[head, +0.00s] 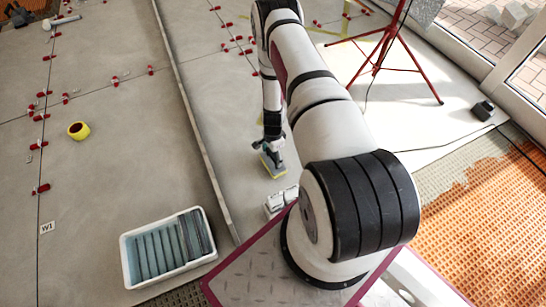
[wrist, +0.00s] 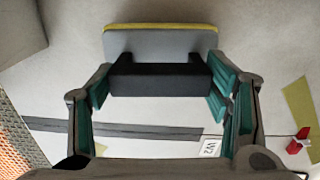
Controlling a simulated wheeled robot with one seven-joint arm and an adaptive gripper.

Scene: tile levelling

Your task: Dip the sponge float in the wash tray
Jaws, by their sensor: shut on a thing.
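The sponge float (head: 272,167) has a grey plate with a yellow sponge edge and a black handle. It also shows at the top of the wrist view (wrist: 160,43). My gripper (head: 273,146) is shut on the float's black handle, with teal finger pads on either side of it in the wrist view (wrist: 160,82). I cannot tell how high the float is above the floor. The wash tray (head: 124,262) is white and rectangular, with bluish water and ribbed rollers. It stands on the floor at the lower left, apart from the float.
A long straight strip (head: 196,130) crosses the floor between float and tray. White blocks (head: 280,198) are near my base. A red tripod (head: 385,50) stands behind right.

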